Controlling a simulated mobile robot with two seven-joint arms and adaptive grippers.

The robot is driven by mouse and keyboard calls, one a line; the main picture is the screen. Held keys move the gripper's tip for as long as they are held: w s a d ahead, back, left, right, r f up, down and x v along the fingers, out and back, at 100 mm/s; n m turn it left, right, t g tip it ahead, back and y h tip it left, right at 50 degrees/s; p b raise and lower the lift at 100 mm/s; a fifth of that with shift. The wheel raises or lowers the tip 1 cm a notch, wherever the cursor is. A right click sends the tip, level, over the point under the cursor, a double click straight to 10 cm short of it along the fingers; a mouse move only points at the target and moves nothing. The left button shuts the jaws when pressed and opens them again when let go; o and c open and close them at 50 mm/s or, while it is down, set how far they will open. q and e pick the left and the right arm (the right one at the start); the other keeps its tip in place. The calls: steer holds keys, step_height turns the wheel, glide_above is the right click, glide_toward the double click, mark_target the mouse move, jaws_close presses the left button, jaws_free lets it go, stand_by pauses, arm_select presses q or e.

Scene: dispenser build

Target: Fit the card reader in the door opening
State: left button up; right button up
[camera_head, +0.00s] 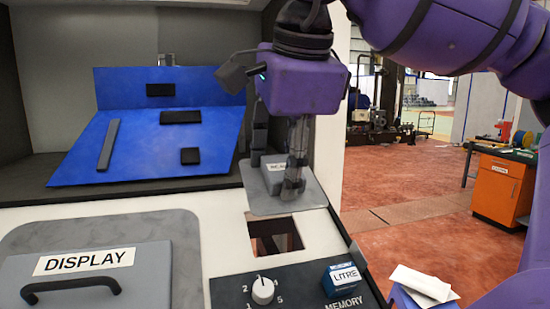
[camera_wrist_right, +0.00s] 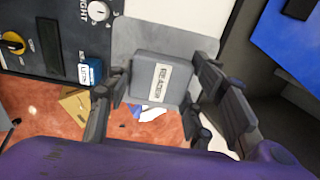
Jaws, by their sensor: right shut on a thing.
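The card reader (camera_head: 272,204) is a grey block with a white label on a flat grey plate. My right gripper (camera_head: 276,172) is shut on the block, one finger on each side. It holds the card reader just beyond the square door opening (camera_head: 275,236), which shows clear in the light door panel. In the right wrist view the card reader (camera_wrist_right: 152,90) is between the fingers of my right gripper (camera_wrist_right: 163,86), with its label facing the camera. The plate seems to hide the opening there. My left gripper is not in view.
A grey DISPLAY cover (camera_head: 130,275) with a black handle is at left. A blue board (camera_head: 130,145) stands behind. An orange cabinet (camera_head: 500,190) is far right.

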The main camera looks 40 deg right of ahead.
steer(key=shift+f, duration=0.65)
steer(key=shift+f+b, duration=0.3)
steer(key=shift+f, duration=0.05)
steer(key=x, duration=0.2)
steer(key=shift+w+d+f, duration=0.15)
steer(key=shift+w+f, duration=0.05)
steer(key=shift+w, duration=0.05)
steer(key=shift+p+x, duration=0.65)
steer(key=shift+x, duration=0.35)
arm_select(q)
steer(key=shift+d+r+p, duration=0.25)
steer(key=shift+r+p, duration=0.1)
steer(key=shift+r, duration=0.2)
arm_select(e)
steer(key=x, duration=0.3)
steer(key=shift+f, duration=0.2)
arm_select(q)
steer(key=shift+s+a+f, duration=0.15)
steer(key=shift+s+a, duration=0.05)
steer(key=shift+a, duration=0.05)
arm_select(e)
steer(key=shift+w, duration=0.1)
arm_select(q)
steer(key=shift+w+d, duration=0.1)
